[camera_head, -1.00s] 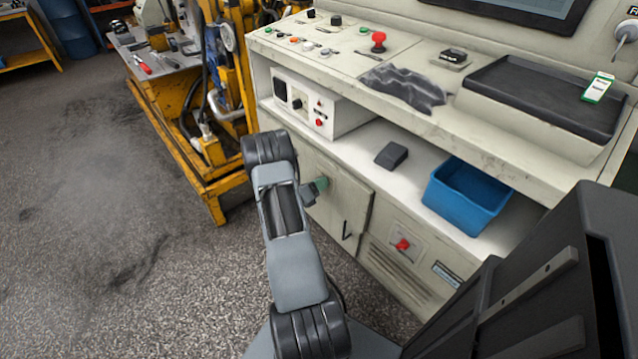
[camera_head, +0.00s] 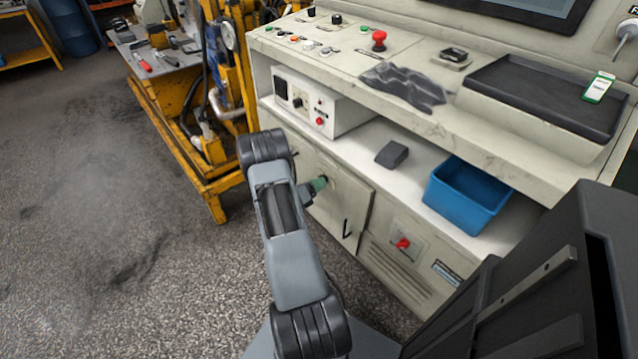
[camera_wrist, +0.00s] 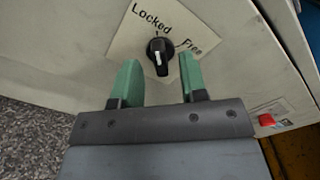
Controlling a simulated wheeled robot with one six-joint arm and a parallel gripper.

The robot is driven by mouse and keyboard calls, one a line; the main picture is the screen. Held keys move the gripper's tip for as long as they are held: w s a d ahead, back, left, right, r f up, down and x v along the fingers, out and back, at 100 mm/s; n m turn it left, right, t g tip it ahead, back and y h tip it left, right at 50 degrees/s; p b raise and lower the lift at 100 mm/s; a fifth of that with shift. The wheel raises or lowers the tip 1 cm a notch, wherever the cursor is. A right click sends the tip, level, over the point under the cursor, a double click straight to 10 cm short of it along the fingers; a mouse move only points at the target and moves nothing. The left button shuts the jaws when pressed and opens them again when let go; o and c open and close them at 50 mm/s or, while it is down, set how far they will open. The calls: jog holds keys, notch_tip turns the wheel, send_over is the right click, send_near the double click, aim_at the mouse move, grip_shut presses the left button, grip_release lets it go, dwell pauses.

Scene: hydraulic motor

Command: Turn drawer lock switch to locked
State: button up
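The drawer lock switch (camera_wrist: 159,56) is a black rotary knob with a white mark, on a pale plate in the wrist view. The plate reads "Locked" at the upper left and "Free" at the right. The white mark runs nearly up and down in the picture; I cannot tell which label it selects. My gripper (camera_wrist: 159,65) is open, with one green finger on each side of the knob and a visible gap to both. In the head view a green finger (camera_head: 318,184) shows close to the cabinet door (camera_head: 345,205); the switch is hidden there by my arm.
The pale console (camera_head: 430,125) overhangs a shelf holding a blue bin (camera_head: 467,195), a dark block (camera_head: 392,154) and a white control box (camera_head: 318,105). A red switch (camera_head: 403,244) sits lower right. A yellow frame (camera_head: 200,185) stands left; the floor there is clear.

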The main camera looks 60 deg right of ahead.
jog(key=p+v, duration=0.1)
jog(key=v, duration=1.1)
jog(key=shift+a, duration=0.2)
jog(key=shift+w+r, duration=0.1)
jog(key=shift+w, duration=0.05)
jog(key=s+a+f+m+g+y, duration=0.2)
jog(key=s+a+m+g+y, duration=0.1)
jog(key=s+m+y, duration=0.3)
jog(key=a+r+m+y+p, duration=0.4)
jog(key=a+r+m+p, duration=0.1)
jog(key=a+r+m, duration=0.4)
jog(key=a+r+m+t+y+p, duration=0.2)
jog(key=a+r+t+p, duration=0.2)
jog(key=r, duration=0.7)
jog(key=a+r+m+t+y+p, duration=0.2)
jog(key=a+r+p, duration=0.4)
jog(key=r, duration=0.6)
jog(key=w+a+r+m+t+y+p, duration=0.1)
jog(key=a+r+m+t+y+p, duration=0.2)
jog(key=a+r, duration=0.6)
notch_tip(320, 180, up, 3)
jog(key=m+t+p, duration=0.1)
jog(key=t+p, duration=0.1)
jog(key=t, duration=0.1)
jog(key=shift+r, duration=0.1)
